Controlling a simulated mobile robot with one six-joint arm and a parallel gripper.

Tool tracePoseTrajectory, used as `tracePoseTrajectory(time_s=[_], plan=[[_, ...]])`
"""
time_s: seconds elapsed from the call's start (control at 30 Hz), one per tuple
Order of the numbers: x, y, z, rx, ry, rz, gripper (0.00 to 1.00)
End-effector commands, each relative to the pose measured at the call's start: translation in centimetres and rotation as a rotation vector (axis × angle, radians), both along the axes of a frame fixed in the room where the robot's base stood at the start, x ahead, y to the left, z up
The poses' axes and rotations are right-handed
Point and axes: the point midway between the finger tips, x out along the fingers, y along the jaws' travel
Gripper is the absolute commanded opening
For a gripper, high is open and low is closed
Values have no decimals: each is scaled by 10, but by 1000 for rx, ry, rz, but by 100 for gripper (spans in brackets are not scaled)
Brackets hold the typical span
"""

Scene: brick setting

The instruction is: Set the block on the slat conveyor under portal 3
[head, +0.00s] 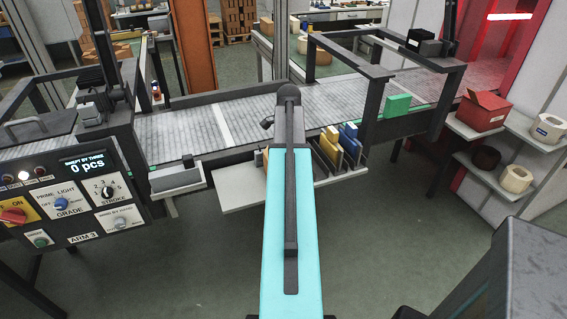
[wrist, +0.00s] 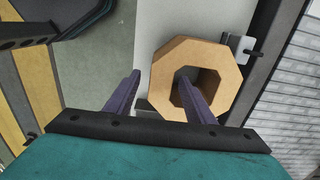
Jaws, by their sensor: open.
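An octagonal tan block (wrist: 222,103) with a hole through it lies on a pale shelf in the wrist view. My gripper (wrist: 160,77) is open, with two purple fingers. Its left finger shows outside the block and its right finger over the hole, either side of the near wall; I cannot tell how deep they reach. In the head view my arm hides the gripper and most of the block. The slat conveyor (head: 245,112) runs across the head view and also shows at right in the wrist view (wrist: 290,110). A dark portal frame (head: 345,48) spans its right part; no portal number is readable.
Blue and yellow slabs (head: 350,140) stand in a rack before the conveyor. A control panel (head: 70,195) marked ARM 3 is at left. Shelves at right hold a red box (head: 483,110) and rings.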

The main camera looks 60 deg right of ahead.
Motion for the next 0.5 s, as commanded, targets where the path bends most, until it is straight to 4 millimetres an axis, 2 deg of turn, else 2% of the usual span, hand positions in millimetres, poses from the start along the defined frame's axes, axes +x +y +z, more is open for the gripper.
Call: tracePoseTrajectory(time_s=[0.5], plan=[[-1, -2, -39, 2, 1, -1, 49]])
